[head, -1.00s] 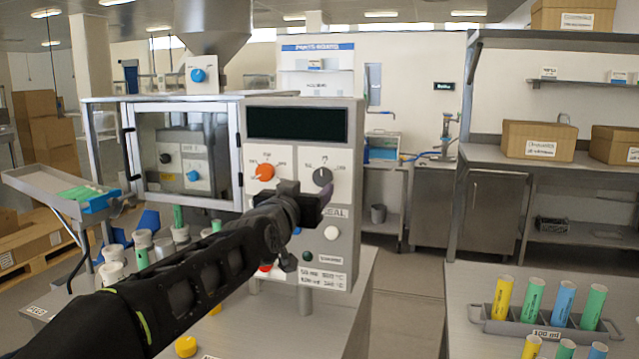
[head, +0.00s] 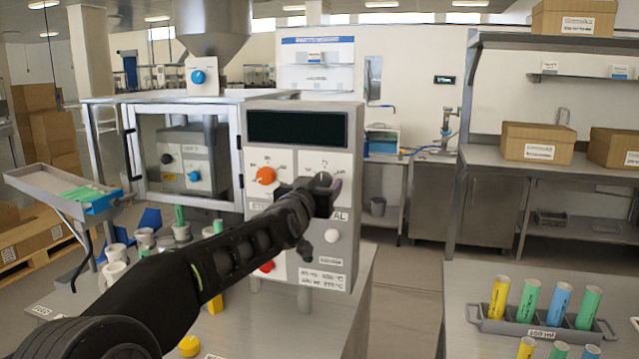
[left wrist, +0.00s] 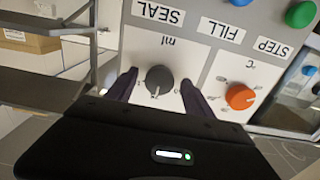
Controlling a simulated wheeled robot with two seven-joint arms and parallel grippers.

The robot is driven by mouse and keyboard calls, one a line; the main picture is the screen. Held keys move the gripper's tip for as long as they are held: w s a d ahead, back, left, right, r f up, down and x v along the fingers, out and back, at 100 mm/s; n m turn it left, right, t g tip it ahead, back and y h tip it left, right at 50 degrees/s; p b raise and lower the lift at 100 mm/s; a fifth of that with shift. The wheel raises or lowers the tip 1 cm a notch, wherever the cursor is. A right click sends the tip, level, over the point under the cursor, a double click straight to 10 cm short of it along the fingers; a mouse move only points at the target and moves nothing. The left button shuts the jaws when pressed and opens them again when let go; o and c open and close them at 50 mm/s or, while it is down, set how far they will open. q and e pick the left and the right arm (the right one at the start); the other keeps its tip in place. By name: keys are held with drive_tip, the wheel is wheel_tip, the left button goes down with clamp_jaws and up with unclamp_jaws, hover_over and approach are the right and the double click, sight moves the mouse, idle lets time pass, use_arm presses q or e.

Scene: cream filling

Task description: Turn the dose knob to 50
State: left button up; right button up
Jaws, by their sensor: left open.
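The dose knob is the dark grey knob under the "ml" label (left wrist: 156,82) on the grey control panel (head: 345,215). In the head view the knob (head: 323,179) is partly covered by my left gripper (head: 318,192). In the left wrist view my left gripper (left wrist: 158,77) is open, one purple finger on each side of the knob, with gaps visible on both sides. The knob's pointer is hard to read. An orange knob marked °C (left wrist: 240,97) sits beside it; it also shows in the head view (head: 264,175). My right gripper is in neither view.
The panel's display (head: 297,127) is dark. A glass-fronted cabinet (head: 180,150) adjoins the panel at left. White-capped containers (head: 115,254) stand on the table below. A rack of coloured tubes (head: 540,325) is at the lower right.

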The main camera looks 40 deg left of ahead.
use_arm(q)
clamp_jaws()
idle(0.6)
drive_tip(key=shift+n, duration=0.3)
drive_tip(key=shift+f+n+b, duration=0.1)
drive_tip(key=shift+n+b, duration=0.45)
drive_tip(key=shift+n, duration=0.25)
drive_tip(key=n+b, duration=0.1)
drive_tip(key=n, duration=0.2)
drive_tip(key=shift+d, duration=0.1)
drive_tip(key=n, duration=0.4)
drive_tip(key=shift+b, duration=0.35)
drive_tip(key=shift+n, duration=1.4)
